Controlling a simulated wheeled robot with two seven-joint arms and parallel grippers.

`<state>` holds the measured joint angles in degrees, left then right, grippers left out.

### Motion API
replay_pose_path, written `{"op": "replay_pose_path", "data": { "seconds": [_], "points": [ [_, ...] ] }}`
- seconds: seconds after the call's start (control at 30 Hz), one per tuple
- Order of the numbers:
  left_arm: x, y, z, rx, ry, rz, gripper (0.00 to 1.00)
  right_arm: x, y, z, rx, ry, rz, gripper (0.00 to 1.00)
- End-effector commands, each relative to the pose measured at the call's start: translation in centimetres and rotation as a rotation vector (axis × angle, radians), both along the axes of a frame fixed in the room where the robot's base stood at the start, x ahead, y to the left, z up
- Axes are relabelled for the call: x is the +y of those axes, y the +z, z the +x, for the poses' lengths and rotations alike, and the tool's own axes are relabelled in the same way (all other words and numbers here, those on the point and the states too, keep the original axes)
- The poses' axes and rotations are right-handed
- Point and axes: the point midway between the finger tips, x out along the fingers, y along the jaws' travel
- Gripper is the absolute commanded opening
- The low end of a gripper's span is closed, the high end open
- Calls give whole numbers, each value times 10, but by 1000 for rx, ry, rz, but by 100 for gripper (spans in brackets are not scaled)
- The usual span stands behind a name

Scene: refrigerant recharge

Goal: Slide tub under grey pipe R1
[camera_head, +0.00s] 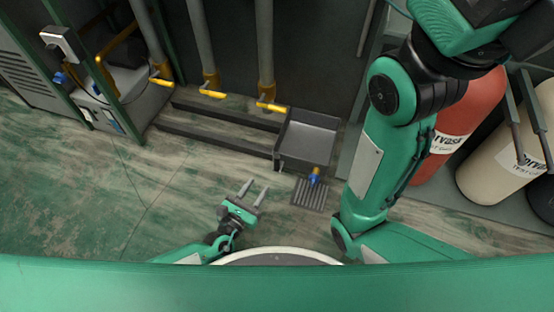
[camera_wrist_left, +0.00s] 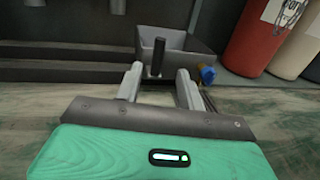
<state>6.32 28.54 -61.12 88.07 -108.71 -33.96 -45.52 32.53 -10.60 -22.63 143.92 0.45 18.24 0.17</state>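The tub (camera_head: 308,140) is a grey open-topped box on the floor at the right end of dark low rails. It also shows ahead in the left wrist view (camera_wrist_left: 182,41). Three grey vertical pipes with yellow handles stand behind the rails; the right one (camera_head: 265,50) is closest to the tub. I cannot read which is R1. My left gripper (camera_head: 257,190) is open and empty, in front and left of the tub, pointing at it. A dark upright post (camera_wrist_left: 157,57) shows between its fingers in the wrist view.
A blue-handled fitting (camera_head: 315,175) is at a slotted floor grate (camera_head: 310,195) just in front of the tub. Red (camera_head: 465,125) and cream (camera_head: 500,165) cylinders stand on the right. A grey machine (camera_head: 125,95) stands at left. The floor at left front is clear.

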Motion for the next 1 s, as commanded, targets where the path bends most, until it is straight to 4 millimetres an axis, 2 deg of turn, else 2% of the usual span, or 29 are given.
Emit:
{"op": "replay_pose_path", "data": {
  "seconds": [0.4, 0.6, 0.8, 1.0],
  "points": [
    [-40, -2, 72, 0, 2, -6, 39, 2, -22, -4, -7, 4, 12, 41],
    [-56, -2, 101, 2, 2, -3, 39, 3, -29, -7, -12, 5, 14, 41],
    [-64, -1, 113, 3, 1, -4, 39, 4, -31, -7, -9, 5, 12, 41],
    [-64, 0, 115, 4, 1, -3, 39, 3, -30, -7, -10, 8, 14, 41]
  ]
}}
